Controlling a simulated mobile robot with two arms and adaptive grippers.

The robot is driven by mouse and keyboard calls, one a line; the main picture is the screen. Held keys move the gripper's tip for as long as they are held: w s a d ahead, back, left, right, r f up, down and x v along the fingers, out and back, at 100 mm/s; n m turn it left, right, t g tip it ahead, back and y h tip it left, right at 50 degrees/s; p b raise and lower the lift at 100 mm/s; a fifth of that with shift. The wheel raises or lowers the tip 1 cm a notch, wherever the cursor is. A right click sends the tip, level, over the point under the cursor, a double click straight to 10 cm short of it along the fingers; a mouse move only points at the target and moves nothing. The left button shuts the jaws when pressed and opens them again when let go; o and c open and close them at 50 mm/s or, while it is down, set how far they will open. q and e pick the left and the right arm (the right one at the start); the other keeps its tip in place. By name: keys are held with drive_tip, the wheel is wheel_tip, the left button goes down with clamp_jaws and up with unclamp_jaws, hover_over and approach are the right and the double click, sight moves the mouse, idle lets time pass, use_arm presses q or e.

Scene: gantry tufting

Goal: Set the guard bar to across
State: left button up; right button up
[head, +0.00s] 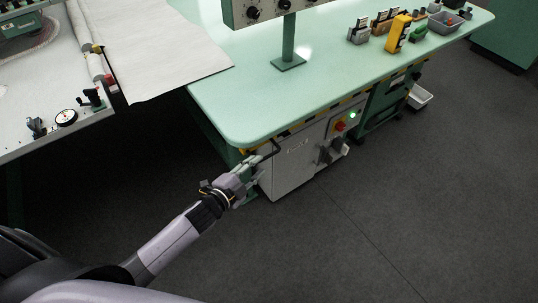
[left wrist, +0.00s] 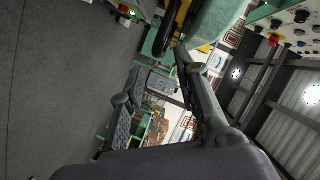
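My left gripper (head: 257,165) is by the near left corner of the green bench, next to the grey cabinet under it. A dark bent bar (head: 268,150), which looks like the guard bar, sticks out below the bench edge close to the fingertips. In the left wrist view, my left gripper (left wrist: 150,78) has its fingers spread with nothing between them. A dark bar with yellow beside it (left wrist: 172,28) shows just past one fingertip; whether they touch I cannot tell. My right gripper is in neither view.
The grey cabinet (head: 291,167) carries a green lamp, a red button and a dark switch (head: 333,150). The bench top (head: 250,95) holds a post, a yellow device (head: 398,34) and trays. A white table (head: 45,125) stands left.

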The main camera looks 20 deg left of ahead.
sight(266, 158)
use_arm(q)
drive_tip(key=x, duration=0.7)
drive_tip(key=shift+w+d, duration=0.1)
drive_tip(key=shift+w, duration=0.15)
drive_tip(key=shift+c, duration=0.2)
clamp_jaws()
drive_tip(key=shift+f, duration=0.1)
